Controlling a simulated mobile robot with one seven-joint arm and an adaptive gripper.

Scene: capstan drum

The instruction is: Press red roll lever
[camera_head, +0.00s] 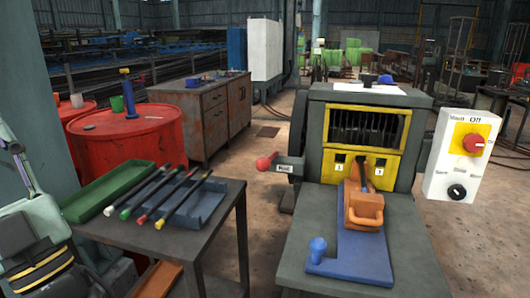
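The lever has a round red knob (266,163) on a grey arm. It sticks out to the left from the side of the grey machine (308,135), with a small white label plate (284,168) beside the knob. The text on the plate is too small to read surely. Nothing touches the knob. Part of my arm (30,235) shows at the left edge, well left of the lever. My gripper's fingertips do not show in this view.
A dark table (225,215) with a green tray (110,190) and several colour-tipped rods stands left of the lever. The machine's front table holds a blue plate (350,257) with an orange block (364,207). A white control box (458,155) with a red knob hangs right. Floor shows between the tables.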

